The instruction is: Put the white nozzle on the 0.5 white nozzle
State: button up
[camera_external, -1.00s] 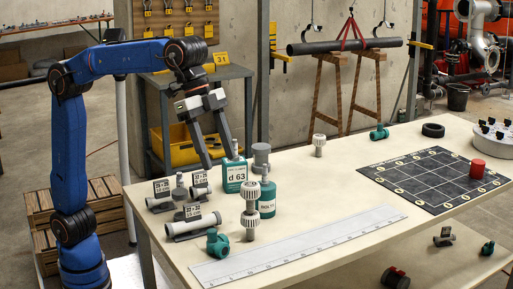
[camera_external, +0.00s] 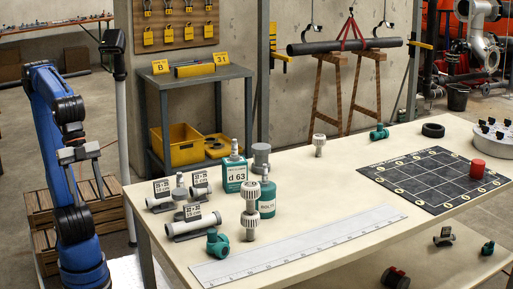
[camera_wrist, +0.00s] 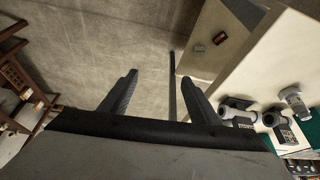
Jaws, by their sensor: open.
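A white ribbed nozzle (camera_external: 250,189) stands upright above a second white ribbed nozzle (camera_external: 249,233) near the table's front left. The two form one upright column, with a narrower pale part between them. I cannot read a 0.5 mark on either. Another white nozzle (camera_external: 319,146) stands alone farther back on the table. My gripper (camera_external: 87,192) is open and empty, left of the table and clear of the column. In the wrist view, my gripper (camera_wrist: 160,95) has its fingers apart over bare floor, with nothing between them.
A white ruler (camera_external: 300,245) lies in front. A black grid mat (camera_external: 420,180) lies at right. The table centre is clear.

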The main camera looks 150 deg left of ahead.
jog(key=s+d+f+m, duration=0.1)
jog(key=s+d+f, duration=0.2)
jog(key=s+f, duration=0.6)
jog(key=shift+s+d+f, duration=0.25)
jog(key=shift+f, duration=0.35)
